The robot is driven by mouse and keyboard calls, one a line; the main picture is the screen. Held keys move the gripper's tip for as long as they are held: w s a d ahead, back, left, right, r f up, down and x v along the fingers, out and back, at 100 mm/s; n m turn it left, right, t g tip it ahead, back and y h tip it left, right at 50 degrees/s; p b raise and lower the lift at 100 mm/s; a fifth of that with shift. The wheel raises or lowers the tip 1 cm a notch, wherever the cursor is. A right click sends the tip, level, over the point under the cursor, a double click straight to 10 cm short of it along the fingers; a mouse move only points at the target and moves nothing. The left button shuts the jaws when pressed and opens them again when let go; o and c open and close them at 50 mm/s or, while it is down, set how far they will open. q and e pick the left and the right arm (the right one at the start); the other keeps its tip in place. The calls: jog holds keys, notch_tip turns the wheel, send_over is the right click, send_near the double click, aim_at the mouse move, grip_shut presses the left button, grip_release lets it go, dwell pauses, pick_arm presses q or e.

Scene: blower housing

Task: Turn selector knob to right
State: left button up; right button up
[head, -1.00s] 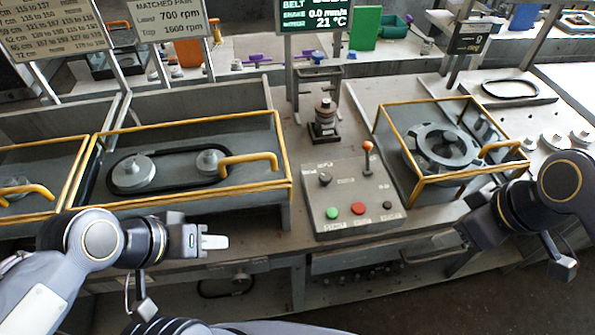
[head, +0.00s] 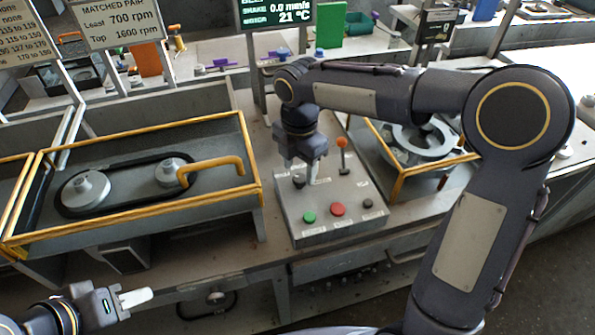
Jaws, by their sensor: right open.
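The grey control box (head: 325,229) stands on the bench in the middle of the head view. The dark selector knob (head: 298,181) is at the box's upper left. My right gripper (head: 299,177) points down over the knob, open, with its fingers around or just above it; I cannot tell whether they touch it. The gripper hides part of the knob and its label. My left gripper (head: 135,298) is at the lower left, away from the box; its fingers look close together, but their gap is not clear.
On the box are an orange-tipped lever (head: 342,150), a green button (head: 309,217), a red button (head: 337,210) and a small dark knob (head: 367,203). A yellow-framed guard (head: 250,160) with two pulleys is to the left. Another yellow-framed guard (head: 398,186) stands to the right, partly behind my arm.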

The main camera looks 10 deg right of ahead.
jog(key=shift+f, duration=1.1)
jog(key=shift+c, duration=0.3)
jog(key=c, duration=0.9)
jog(key=shift+m, duration=0.3)
jog(key=m, duration=0.5)
jog(key=shift+r+p, duration=0.1)
jog(key=shift+p, duration=0.3)
jog(key=m, duration=0.6)
